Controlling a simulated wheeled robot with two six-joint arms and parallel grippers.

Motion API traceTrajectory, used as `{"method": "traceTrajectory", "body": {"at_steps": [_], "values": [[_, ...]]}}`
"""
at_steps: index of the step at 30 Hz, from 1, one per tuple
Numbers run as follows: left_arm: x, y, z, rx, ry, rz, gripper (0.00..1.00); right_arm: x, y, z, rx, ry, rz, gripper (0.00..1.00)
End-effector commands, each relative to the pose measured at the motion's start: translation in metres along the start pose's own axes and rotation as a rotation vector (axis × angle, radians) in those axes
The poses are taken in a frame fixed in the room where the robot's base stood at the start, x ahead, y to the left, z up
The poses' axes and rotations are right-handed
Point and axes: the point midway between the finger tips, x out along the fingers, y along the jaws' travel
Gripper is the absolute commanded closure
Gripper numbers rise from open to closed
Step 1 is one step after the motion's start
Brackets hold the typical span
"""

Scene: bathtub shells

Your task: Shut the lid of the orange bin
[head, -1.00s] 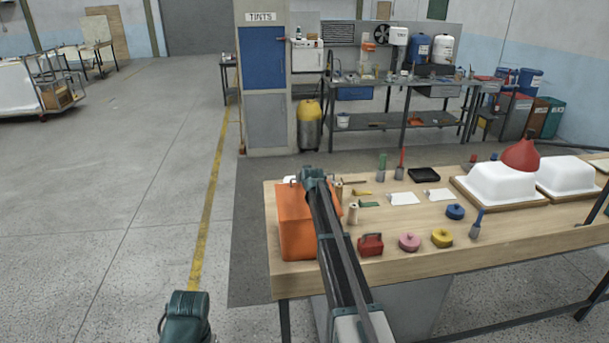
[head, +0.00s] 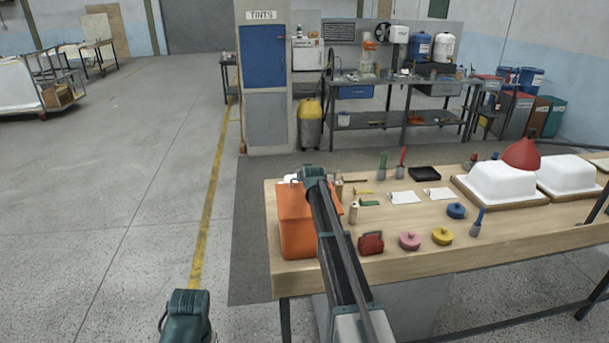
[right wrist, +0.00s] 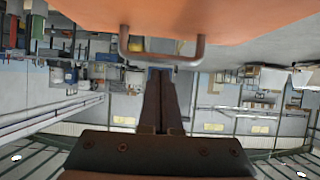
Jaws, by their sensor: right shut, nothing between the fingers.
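The orange bin (head: 296,225) stands at the left end of the wooden table in the head view. My right arm reaches over it and hides part of its top. An orange edge (head: 334,201) shows just right of the arm; whether it is the lid is hard to tell. In the right wrist view an orange surface (right wrist: 200,15) fills the top, with a metal bar handle (right wrist: 163,60) on it. My right gripper (right wrist: 160,75) is shut and empty, its tips close to the handle; contact is unclear.
A red can (head: 370,243), a pink pot (head: 409,241) and a yellow pot (head: 442,236) stand right of the bin. White shells (head: 502,182) lie farther right on the wooden table (head: 440,260). Floor left of the table is clear.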

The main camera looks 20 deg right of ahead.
Motion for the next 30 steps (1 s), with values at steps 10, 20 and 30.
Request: {"method": "traceTrajectory", "body": {"at_steps": [10, 20, 30], "values": [[-0.048, -0.005, 0.003, 0.001, 0.0, 0.0, 1.0, -0.045, -0.003, -0.031, -0.001, 0.002, -0.001, 1.0], [-0.084, -0.008, 0.005, 0.001, 0.0, 0.0, 1.0, -0.113, -0.002, -0.036, -0.001, 0.003, -0.001, 1.0], [-0.087, -0.008, 0.005, -0.001, 0.0, 0.001, 1.0, -0.121, -0.002, -0.035, -0.001, 0.003, -0.001, 1.0]]}}
